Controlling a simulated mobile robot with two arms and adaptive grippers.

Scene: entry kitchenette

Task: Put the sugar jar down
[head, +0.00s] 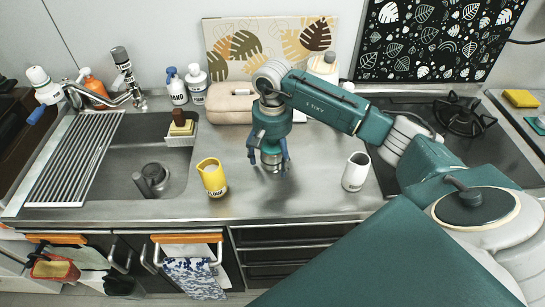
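My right gripper (270,162) points down over the middle of the steel counter, its two blue fingers on either side of a small grey jar (271,157). I take this to be the sugar jar; the fingers and wrist hide much of it. It looks upright, with its base at or just above the counter; I cannot tell whether it touches. A yellow jug (213,178) with dark lettering stands left of the gripper. A white container (356,171) with dark lettering stands to the right. My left gripper is not in view.
A beige box (228,106) and a leaf-patterned board (262,48) stand behind the gripper. The sink (150,150) is at left, with bottles (196,82) behind it. A dark hob (465,118) is at right. Bare counter lies around the gripper.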

